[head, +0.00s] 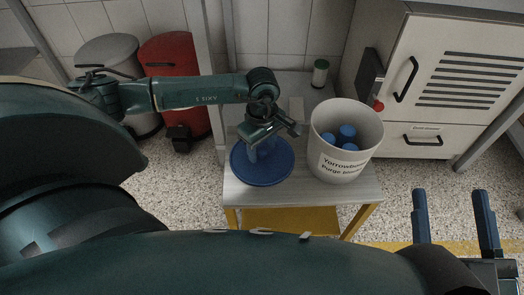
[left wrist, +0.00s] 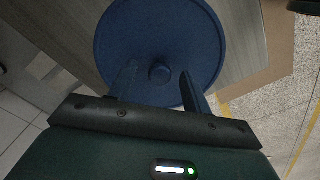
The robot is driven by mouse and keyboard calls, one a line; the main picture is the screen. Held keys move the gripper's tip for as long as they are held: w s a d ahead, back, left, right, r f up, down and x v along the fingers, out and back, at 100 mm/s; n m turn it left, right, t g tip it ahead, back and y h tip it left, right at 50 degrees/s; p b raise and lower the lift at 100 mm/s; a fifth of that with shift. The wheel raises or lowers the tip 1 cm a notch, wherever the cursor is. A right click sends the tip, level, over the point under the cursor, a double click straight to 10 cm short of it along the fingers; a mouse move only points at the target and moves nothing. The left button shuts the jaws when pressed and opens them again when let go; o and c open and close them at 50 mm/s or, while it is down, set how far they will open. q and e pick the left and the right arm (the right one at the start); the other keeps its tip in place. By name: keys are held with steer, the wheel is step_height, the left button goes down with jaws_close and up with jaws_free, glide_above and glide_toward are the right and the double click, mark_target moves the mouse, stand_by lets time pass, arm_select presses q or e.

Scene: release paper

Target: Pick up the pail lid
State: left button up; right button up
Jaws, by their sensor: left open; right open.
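The pail lid (head: 262,172) is a round blue disc lying flat on the small table, left of the white pail. In the left wrist view the lid (left wrist: 160,35) shows with a small round knob (left wrist: 159,73) at its middle. My left gripper (head: 262,150) is over the lid, pointing down. In the left wrist view its two fingers (left wrist: 157,77) are apart, one on each side of the knob, with gaps between. My right gripper (head: 451,205) is open and empty at the lower right, away from the table.
A dark green jar (head: 320,73) stands behind. The wooden table (head: 233,190) has bare top at its front left. A cabinet (head: 440,70) is at the right, bins (head: 168,55) at the left.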

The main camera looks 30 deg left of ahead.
arm_select(q)
steer(key=c, duration=1)
arm_select(e)
steer(key=shift+f, duration=0.15)
